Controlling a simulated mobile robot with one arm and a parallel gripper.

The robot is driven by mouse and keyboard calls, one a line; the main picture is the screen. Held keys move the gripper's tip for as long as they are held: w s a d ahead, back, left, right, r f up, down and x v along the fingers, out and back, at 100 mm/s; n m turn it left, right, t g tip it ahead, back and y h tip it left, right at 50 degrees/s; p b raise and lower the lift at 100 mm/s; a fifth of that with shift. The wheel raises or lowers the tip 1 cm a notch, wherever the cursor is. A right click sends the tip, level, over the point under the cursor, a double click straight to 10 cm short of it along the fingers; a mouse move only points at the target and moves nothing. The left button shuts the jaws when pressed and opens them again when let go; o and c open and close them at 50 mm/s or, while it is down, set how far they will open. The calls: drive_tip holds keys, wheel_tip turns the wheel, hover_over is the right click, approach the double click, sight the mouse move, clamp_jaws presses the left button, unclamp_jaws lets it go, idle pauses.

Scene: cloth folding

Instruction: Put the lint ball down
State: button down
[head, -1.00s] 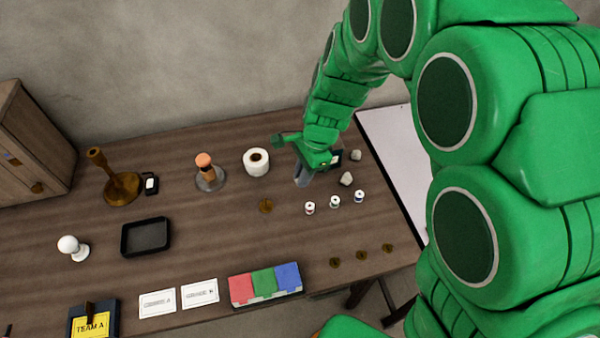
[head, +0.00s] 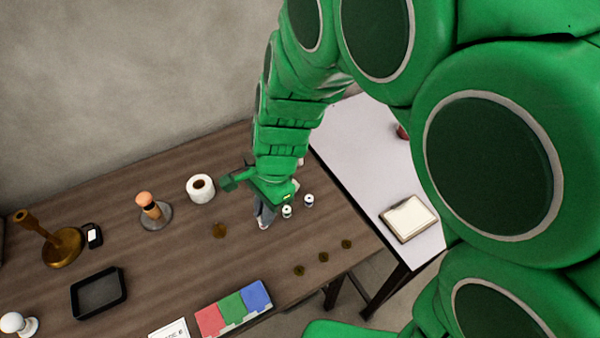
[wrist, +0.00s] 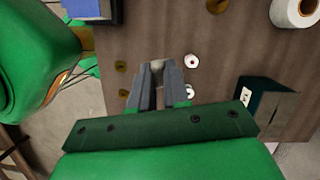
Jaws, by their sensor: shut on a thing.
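My gripper (head: 264,224) is low over the brown table, left of the white spools in the head view. In the wrist view its two grey fingers (wrist: 158,88) are shut on a small pale grey lump, the lint ball (wrist: 157,65), at their tips. The lump is partly covered by the fingers.
Spools (head: 287,211) stand close right of the gripper. Brown discs (head: 323,257) lie in front, another (head: 219,230) to the left. A paper roll (head: 200,188) and a stamp-like object (head: 153,210) stand further left. A red-green-blue tray (head: 234,308) is at the front edge; a white table (head: 360,150) adjoins right.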

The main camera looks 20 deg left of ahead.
drive_tip(key=w+d+f+m+t+y, duration=0.1)
drive_tip(key=w+d+m, duration=0.25)
drive_tip(key=w, duration=0.75)
drive_tip(key=w+d+f+m+t, duration=0.15)
drive_tip(key=w+m, duration=0.25)
drive_tip(key=w, duration=0.7)
drive_tip(key=w+d+f+m, duration=0.3)
drive_tip(key=w+d+m, duration=0.2)
drive_tip(key=w+d, duration=0.55)
drive_tip(key=m+t, duration=0.1)
drive_tip(key=m, duration=0.2)
approach(372, 134)
drive_tip(key=shift+s+a+f, duration=0.35)
drive_tip(key=shift+s+a, duration=0.3)
drive_tip(key=shift+s, duration=0.05)
drive_tip(key=shift+w+a+f, duration=0.15)
drive_tip(key=shift+w+f, duration=0.75)
drive_tip(key=shift+f, duration=0.2)
drive_tip(key=shift+w+f, duration=0.1)
drive_tip(key=shift+f, duration=1.45)
